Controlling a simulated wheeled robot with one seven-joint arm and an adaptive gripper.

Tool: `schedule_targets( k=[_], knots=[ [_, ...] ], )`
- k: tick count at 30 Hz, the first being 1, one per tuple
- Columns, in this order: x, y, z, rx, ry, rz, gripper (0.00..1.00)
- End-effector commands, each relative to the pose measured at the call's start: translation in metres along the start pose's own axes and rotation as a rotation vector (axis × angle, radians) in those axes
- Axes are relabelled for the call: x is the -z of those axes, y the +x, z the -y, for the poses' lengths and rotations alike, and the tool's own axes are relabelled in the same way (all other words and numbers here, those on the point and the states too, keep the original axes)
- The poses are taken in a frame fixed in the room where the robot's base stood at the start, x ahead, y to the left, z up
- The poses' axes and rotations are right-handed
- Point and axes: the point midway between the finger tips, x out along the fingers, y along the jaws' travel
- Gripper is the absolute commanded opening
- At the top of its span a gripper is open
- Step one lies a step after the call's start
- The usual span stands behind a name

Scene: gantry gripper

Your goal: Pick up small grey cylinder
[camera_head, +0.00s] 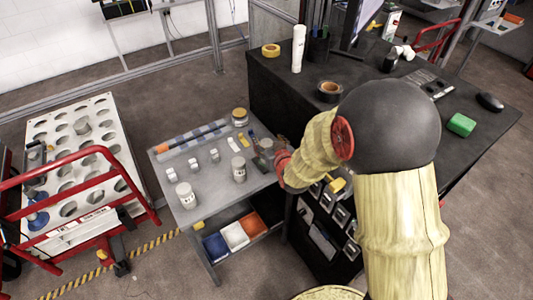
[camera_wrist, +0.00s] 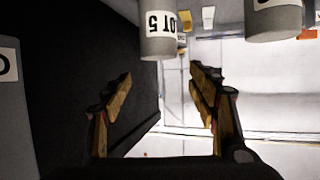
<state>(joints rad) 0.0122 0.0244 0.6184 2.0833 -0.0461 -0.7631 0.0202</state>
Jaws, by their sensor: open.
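My gripper (camera_wrist: 162,85) is open in the wrist view, with a finger on each side and nothing between them. A grey cylinder (camera_wrist: 159,42) with a white label hangs into the top of that view, just beyond the fingertips and apart from them. A second grey cylinder (camera_wrist: 274,24) is at the top right. In the head view my gripper (camera_head: 280,155) is at the right edge of the grey table (camera_head: 212,208), partly hidden by my arm. A small grey cylinder (camera_head: 266,147) stands close beside it. I cannot match the cylinders between views with certainty.
A black workbench (camera_head: 275,92) borders the table on the right. A red-railed cart (camera_head: 110,160) with a holed board is at the left.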

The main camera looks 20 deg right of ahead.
Motion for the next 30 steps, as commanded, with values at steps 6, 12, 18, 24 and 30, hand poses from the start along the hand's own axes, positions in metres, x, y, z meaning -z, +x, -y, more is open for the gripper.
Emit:
schedule_targets(
  k=[6, 12, 18, 24, 30],
  knots=[
    [-0.038, 0.016, 0.0, 0.0, 0.0, 0.001, 0.59],
    [-0.033, 0.031, 0.0, 0.0, 0.0, 0.0, 0.59],
    [-0.034, 0.053, 0.0, 0.0, 0.0, 0.0, 0.59],
    [-0.034, 0.081, 0.0, 0.0, 0.0, 0.0, 0.59],
    [-0.032, 0.089, 0.0, 0.0, 0.0, -0.001, 0.59]
  ],
)
